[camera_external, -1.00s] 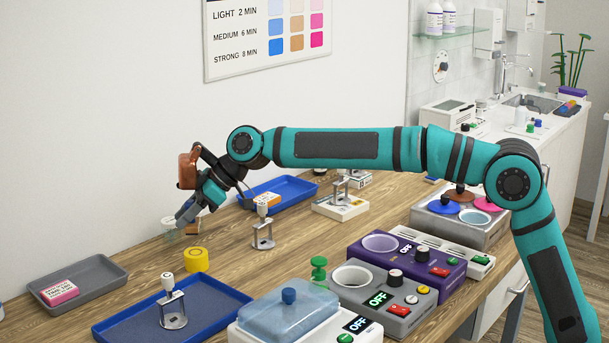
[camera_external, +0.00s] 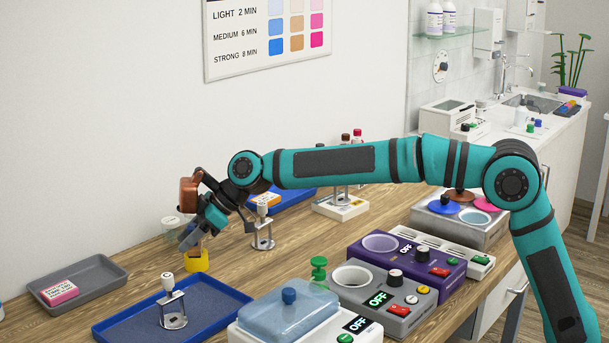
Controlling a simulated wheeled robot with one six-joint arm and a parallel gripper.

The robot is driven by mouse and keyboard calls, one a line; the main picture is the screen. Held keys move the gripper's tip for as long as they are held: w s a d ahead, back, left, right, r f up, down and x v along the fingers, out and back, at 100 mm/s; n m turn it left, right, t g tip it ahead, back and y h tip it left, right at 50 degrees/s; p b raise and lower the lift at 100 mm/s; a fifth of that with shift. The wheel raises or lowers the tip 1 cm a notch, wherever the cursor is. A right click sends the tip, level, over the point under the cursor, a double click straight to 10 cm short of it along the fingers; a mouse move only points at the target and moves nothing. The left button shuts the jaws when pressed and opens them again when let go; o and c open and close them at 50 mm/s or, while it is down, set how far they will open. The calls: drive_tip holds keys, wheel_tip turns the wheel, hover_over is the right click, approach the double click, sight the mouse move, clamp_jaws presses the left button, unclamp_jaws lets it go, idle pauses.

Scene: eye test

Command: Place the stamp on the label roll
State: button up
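A clear jar (camera_external: 171,226) stands close behind my gripper. A metal stand with a white knob (camera_external: 262,228) is to the right. The blue tray (camera_external: 232,294) and grey tray (camera_external: 109,268) lie in front and left. A green-knobbed object (camera_external: 318,270) stands near the devices.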

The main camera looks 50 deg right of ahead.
drive_tip(key=shift+o, duration=0.9)
drive_tip(key=shift+r, duration=0.15)
drive_tip(key=v, duration=1.2)
